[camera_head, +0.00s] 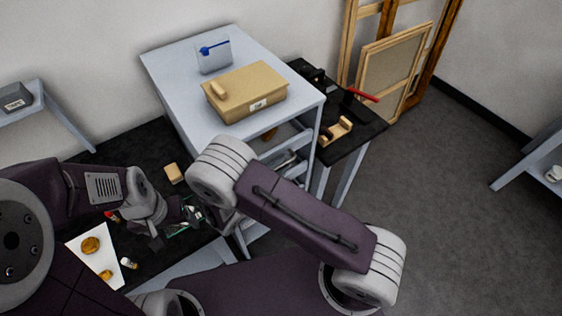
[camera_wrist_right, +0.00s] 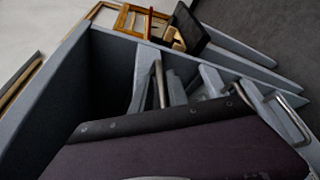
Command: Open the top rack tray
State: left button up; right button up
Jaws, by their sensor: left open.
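The rack is a pale blue-grey unit with a flat top (camera_head: 165,70). Its trays (camera_head: 285,160) show on the side facing the lower right, partly hidden by my right arm. In the right wrist view the rack (camera_wrist_right: 60,90) appears steeply tilted, with metal bar handles (camera_wrist_right: 160,84) on the trays; a dark purple panel covers the lower part. My left gripper (camera_head: 174,228) is open over the black table, apart from the rack. My right gripper is hidden behind my right arm.
A cardboard box (camera_head: 245,92) and a clear holder with a blue item (camera_head: 213,55) stand on the rack. A black side table (camera_head: 365,120) holds a wooden stand (camera_head: 335,131). A white sheet with gilt pieces (camera_head: 92,262) lies at left.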

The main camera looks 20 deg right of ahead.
jog(key=shift+d+f, duration=0.1)
jog(key=shift+d, duration=0.25)
jog(key=c, duration=0.4)
grip_shut()
jog(key=shift+a+f, duration=0.1)
dwell(0.7)
